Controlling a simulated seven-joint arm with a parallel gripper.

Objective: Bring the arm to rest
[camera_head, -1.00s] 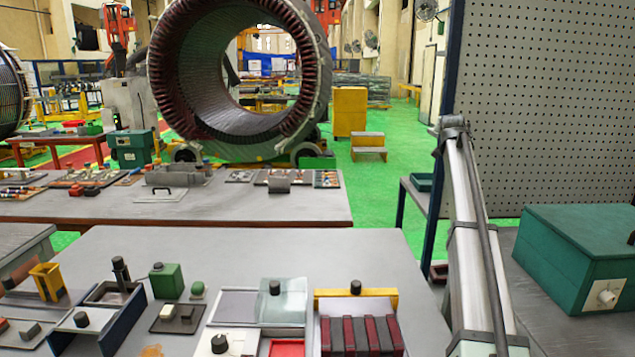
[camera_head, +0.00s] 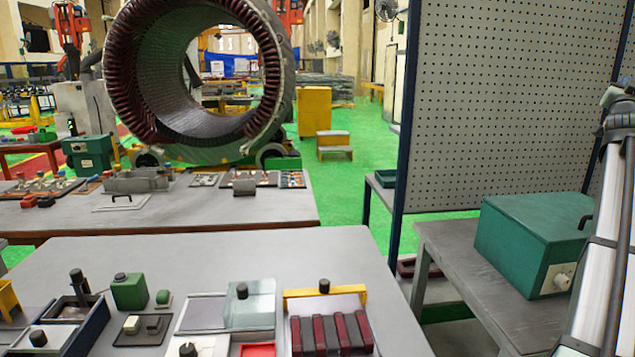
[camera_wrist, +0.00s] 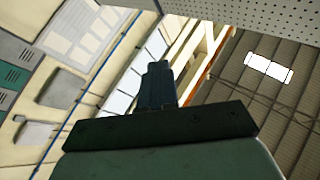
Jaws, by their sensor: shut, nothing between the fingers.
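My gripper (camera_wrist: 158,84) shows in the wrist view as a dark narrow piece above a wide dark bar. Its fingers are together with nothing between them. It points up toward the roof and wall, and touches nothing that I can see. In the head view my arm rises at the far right edge, and the gripper itself is out of that picture.
The near grey table (camera_head: 330,257) holds a tray of dark red and grey blocks (camera_head: 331,334), a green container (camera_head: 129,291) and small parts. A teal box (camera_head: 533,244) stands on a side bench before a perforated panel (camera_head: 500,110). A large stator (camera_head: 270,70) stands behind.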

